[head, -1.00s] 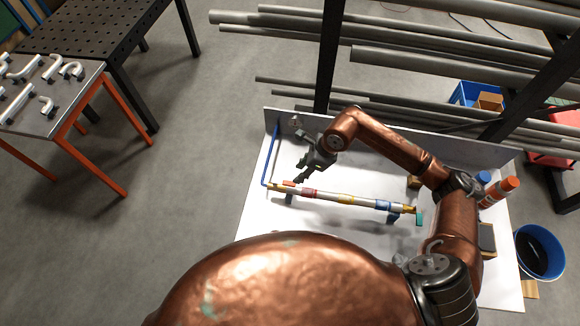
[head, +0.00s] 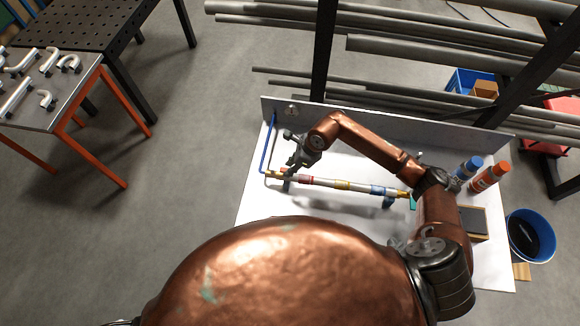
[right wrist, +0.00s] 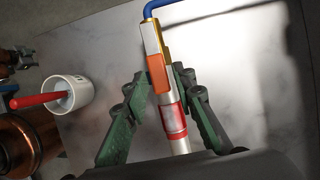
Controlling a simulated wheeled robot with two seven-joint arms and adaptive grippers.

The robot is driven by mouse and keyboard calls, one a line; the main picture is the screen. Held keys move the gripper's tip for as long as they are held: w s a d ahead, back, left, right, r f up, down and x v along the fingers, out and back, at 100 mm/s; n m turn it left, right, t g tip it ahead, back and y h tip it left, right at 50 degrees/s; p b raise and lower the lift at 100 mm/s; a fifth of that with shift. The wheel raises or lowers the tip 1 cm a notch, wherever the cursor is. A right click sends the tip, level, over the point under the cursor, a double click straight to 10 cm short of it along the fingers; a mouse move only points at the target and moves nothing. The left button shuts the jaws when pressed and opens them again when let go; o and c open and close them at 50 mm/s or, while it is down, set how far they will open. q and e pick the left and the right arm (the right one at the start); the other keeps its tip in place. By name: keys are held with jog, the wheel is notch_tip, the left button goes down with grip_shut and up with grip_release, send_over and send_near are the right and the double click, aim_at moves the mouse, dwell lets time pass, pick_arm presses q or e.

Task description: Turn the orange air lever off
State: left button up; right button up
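The orange lever (right wrist: 158,75) shows in the right wrist view, lying along the pipe (right wrist: 172,105) near a yellow fitting and a white part. A blue hose (right wrist: 160,7) joins the pipe's far end. My right gripper (right wrist: 160,72) is open, with its green fingers on either side of the lever; I cannot tell whether they touch it. In the head view, my right gripper (head: 287,167) is over the left end of the pipe (head: 330,183) and mostly hides the lever. My left gripper is not in view.
The pipe rests above a white table (head: 275,205) with a low back panel (head: 350,117). A white cup (right wrist: 72,94) with a red stick is left in the wrist view. Orange (head: 490,177) and blue (head: 467,167) bottles and a blue bucket (head: 512,232) are at right.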

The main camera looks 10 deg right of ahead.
jog(key=shift+s+r, duration=0.1)
jog(key=shift+s, duration=0.05)
jog(key=c, duration=0.3)
grip_shut()
jog(key=shift+a, duration=0.1)
